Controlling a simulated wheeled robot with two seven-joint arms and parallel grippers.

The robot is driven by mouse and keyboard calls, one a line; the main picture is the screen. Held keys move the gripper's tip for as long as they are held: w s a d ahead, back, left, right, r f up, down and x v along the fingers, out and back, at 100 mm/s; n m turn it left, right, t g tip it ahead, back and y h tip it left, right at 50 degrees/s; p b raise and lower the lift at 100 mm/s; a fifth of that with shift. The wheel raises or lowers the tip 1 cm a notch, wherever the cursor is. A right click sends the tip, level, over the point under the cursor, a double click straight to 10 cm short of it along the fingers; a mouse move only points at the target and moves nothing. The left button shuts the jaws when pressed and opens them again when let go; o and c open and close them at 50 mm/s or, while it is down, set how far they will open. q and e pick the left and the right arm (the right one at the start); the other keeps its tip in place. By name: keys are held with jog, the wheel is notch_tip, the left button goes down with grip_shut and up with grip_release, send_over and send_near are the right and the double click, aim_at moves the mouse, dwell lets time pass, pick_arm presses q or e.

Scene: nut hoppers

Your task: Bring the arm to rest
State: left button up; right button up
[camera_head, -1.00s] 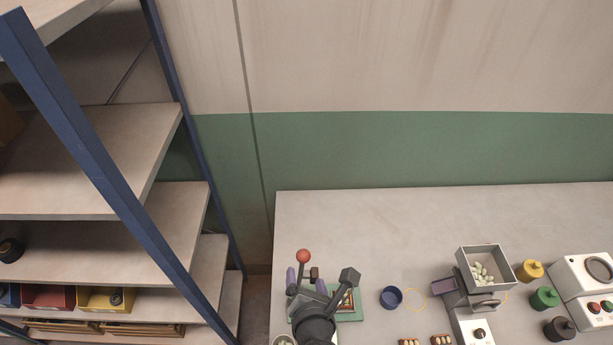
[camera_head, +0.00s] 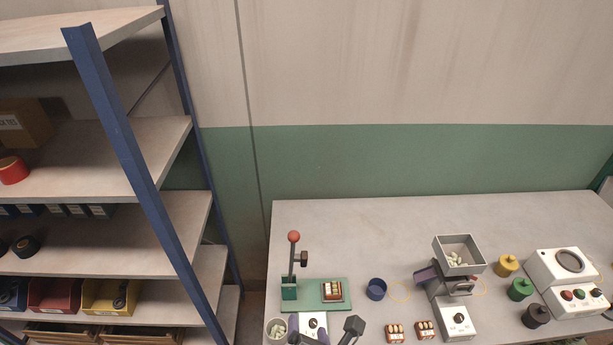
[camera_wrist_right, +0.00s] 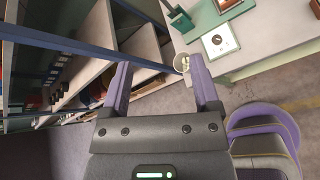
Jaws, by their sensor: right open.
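My right gripper (camera_head: 308,335) shows only in part at the bottom edge of the head view, in front of the white control box of the green lever press. A purple finger and dark arm parts show there. In the right wrist view my right gripper (camera_wrist_right: 160,64) has its two purple fingers wide apart with nothing between them. Beyond the fingertips are the table's edge and a round cup of pale nuts (camera_wrist_right: 182,62). The gripper appears apart from everything. My left gripper is in neither view.
The green press (camera_head: 305,288) with its red-knobbed lever stands at the table's left. A blue ring-shaped cup (camera_head: 376,289), a nut hopper (camera_head: 459,255) and a white console (camera_head: 560,280) stand further right. Blue-posted shelving (camera_head: 130,165) is on the left. The table's back (camera_head: 380,220) is clear.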

jog(key=s+d+f+m+g+h+b, duration=0.1)
jog(key=s+d+f+m+g+b, duration=0.25)
jog(key=f, duration=0.65)
jog(key=s+d+f+m+g+b, duration=0.1)
jog(key=s+d+f+m+b, duration=0.35)
jog(key=f, duration=0.65)
jog(key=s+d+f+m+g+h+b, duration=0.15)
jog(key=f+m+b, duration=0.25)
jog(key=f+b, duration=0.45)
pick_arm(q)
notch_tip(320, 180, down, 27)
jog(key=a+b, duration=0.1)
jog(key=b, duration=0.9)
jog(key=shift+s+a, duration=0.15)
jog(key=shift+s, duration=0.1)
pick_arm(e)
jog(key=s+d+f+m+g, duration=0.2)
jog(key=s+d+f+m, duration=0.2)
jog(key=s+f+m, duration=0.4)
jog(key=s+d+f+m+g, duration=0.3)
jog(key=s+f+m, duration=0.4)
jog(key=s+f, duration=0.4)
jog(key=shift+d+f+m+g, duration=0.3)
jog(key=shift+d+m, duration=0.1)
jog(key=shift+d, duration=0.1)
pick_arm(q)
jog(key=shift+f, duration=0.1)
pick_arm(e)
jog(key=shift+y, duration=0.25)
